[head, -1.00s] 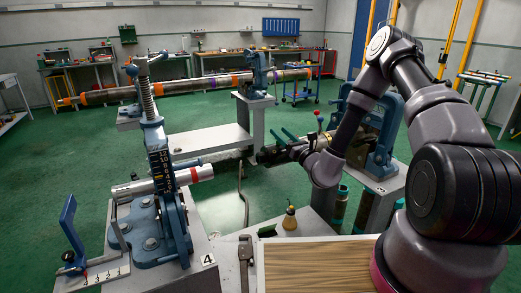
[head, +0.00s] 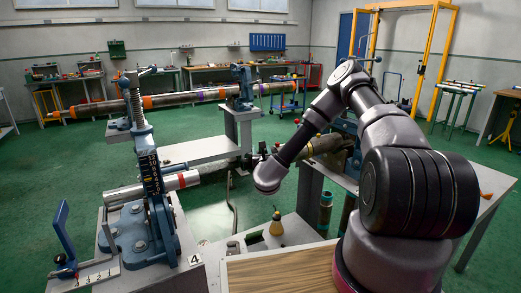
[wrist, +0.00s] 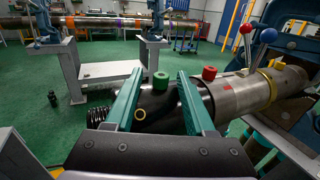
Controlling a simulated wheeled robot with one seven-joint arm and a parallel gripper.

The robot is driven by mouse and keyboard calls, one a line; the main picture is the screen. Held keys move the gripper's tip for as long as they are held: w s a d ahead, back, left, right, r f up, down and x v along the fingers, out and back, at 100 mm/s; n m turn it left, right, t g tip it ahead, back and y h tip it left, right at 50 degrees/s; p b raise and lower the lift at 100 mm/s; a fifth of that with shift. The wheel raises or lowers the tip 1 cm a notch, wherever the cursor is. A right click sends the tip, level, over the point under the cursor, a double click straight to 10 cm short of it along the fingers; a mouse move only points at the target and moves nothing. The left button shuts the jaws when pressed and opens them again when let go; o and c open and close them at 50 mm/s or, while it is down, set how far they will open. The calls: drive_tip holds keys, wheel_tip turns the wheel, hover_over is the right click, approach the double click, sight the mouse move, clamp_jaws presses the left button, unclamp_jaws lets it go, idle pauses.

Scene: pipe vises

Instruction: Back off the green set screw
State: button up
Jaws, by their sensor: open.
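The green set screw (wrist: 161,80) stands upright on a black sleeve (wrist: 158,112) at the end of a steel pipe (wrist: 243,92). My gripper (wrist: 160,72) is open, with one teal finger on each side of the screw in the wrist view. Clear gaps show between the screw and both fingers, and I cannot tell whether the fingertips reach its depth. A red set screw (wrist: 209,73) stands to the right of the right finger.
Red and blue ball-ended levers (wrist: 246,29) and a blue vise (wrist: 296,45) stand right of the sleeve. A grey bench (wrist: 108,72) lies beyond. In the head view, another vise (head: 150,180) holds a red-banded pipe at left. Green floor is open behind.

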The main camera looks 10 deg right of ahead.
drive_tip(key=shift+w+d, duration=0.1)
drive_tip(key=shift+w, duration=0.75)
clamp_jaws()
drive_tip(key=shift+d+y, duration=0.1)
drive_tip(key=shift+y, duration=0.2)
drive_tip(key=n+y, duration=0.2)
drive_tip(key=y, duration=0.2)
drive_tip(key=n+g+y, duration=0.1)
drive_tip(key=n+y, duration=0.2)
drive_tip(key=y, duration=0.1)
drive_tip(key=shift+n, duration=0.3)
drive_tip(key=n+g+y, duration=0.6)
drive_tip(key=y, duration=0.2)
drive_tip(key=shift+n+g, duration=0.3)
drive_tip(key=shift+f+g, duration=0.1)
drive_tip(key=shift+g, duration=0.2)
